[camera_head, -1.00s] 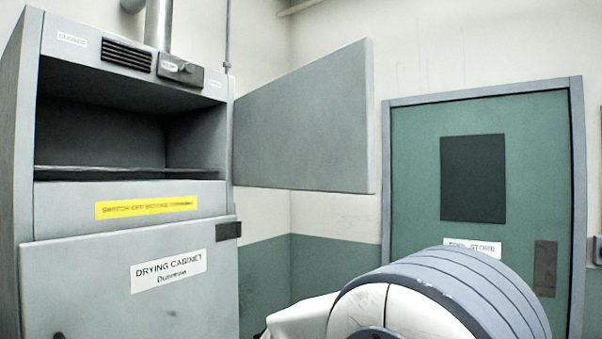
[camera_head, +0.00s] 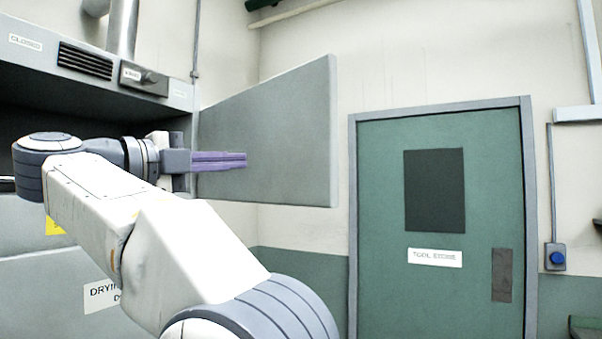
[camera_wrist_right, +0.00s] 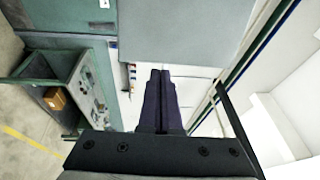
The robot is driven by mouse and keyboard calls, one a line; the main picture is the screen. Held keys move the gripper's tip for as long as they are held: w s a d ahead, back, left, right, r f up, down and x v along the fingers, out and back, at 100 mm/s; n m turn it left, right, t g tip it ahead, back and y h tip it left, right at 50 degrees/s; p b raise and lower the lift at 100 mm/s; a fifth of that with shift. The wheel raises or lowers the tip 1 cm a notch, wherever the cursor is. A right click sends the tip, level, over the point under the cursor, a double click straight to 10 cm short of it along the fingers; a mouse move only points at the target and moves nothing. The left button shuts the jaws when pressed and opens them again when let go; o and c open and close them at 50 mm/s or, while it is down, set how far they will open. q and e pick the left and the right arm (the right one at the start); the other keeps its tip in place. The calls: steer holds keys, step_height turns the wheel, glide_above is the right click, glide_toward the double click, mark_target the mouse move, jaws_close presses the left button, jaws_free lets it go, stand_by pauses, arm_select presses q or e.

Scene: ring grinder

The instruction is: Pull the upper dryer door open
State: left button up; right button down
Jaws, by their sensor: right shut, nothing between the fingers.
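The upper dryer door (camera_head: 285,125) is a flat grey panel standing wide open, swung out to the right of the drying cabinet (camera_head: 178,92). The upper compartment is dark and partly hidden behind my arm. My right gripper (camera_head: 245,160) has purple fingers closed together, with nothing between them. In the head view its fingers overlap the door's lower left part; I cannot tell whether they touch it. In the right wrist view the shut fingers (camera_wrist_right: 160,72) point toward a large grey-green panel (camera_wrist_right: 180,30), likely the door. My left gripper is not in view.
A green door (camera_head: 380,270) marked as a tool store stands in the right wall. A blue button box (camera_head: 556,258) is beside it. A green bench or machine (camera_wrist_right: 62,95) with a brown box (camera_wrist_right: 55,99) shows in the right wrist view.

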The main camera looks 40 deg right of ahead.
steer(key=s+g, duration=0.1)
steer(key=y+p, duration=0.1)
steer(key=p, duration=0.2)
glide_toward(322, 171)
steer(key=d, duration=0.3)
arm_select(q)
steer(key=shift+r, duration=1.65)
arm_select(e)
steer(key=shift+w+d+m, duration=0.2)
steer(key=shift+d+m, duration=0.2)
steer(key=shift+d, duration=0.35)
